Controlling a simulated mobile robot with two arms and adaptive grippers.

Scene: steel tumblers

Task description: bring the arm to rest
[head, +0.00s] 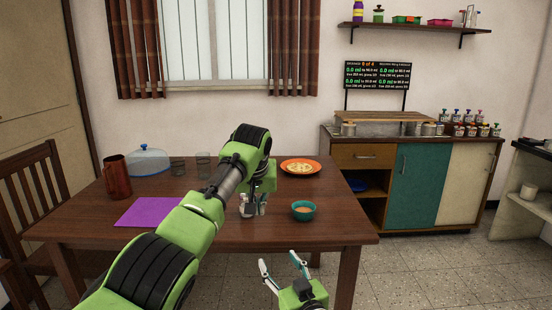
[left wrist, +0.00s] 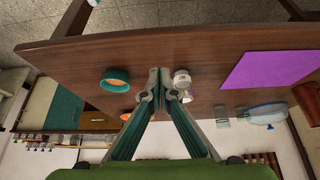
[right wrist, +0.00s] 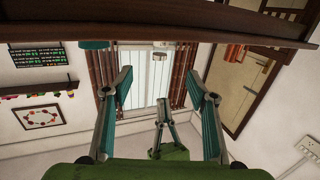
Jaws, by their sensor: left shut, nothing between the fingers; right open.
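My left arm reaches over the wooden table in the head view, and its gripper (head: 262,205) points down at the tabletop. In the left wrist view the left gripper's fingers (left wrist: 160,75) are together with nothing between them. A small steel-and-white container (head: 247,207) stands close beside the left gripper; it also shows in the left wrist view (left wrist: 182,78). My right gripper (head: 280,262) is low in front of the table's near right edge. Its fingers are apart and empty, as the right wrist view shows (right wrist: 158,78).
The table (head: 215,236) holds a teal bowl (head: 303,210), an orange plate (head: 300,167) with food, a purple mat (head: 150,212), a brown pitcher (head: 117,177), a clear dome (head: 148,161) and two grey tumblers (head: 203,164). A sideboard (head: 418,187) stands behind right. Floor is clear at right.

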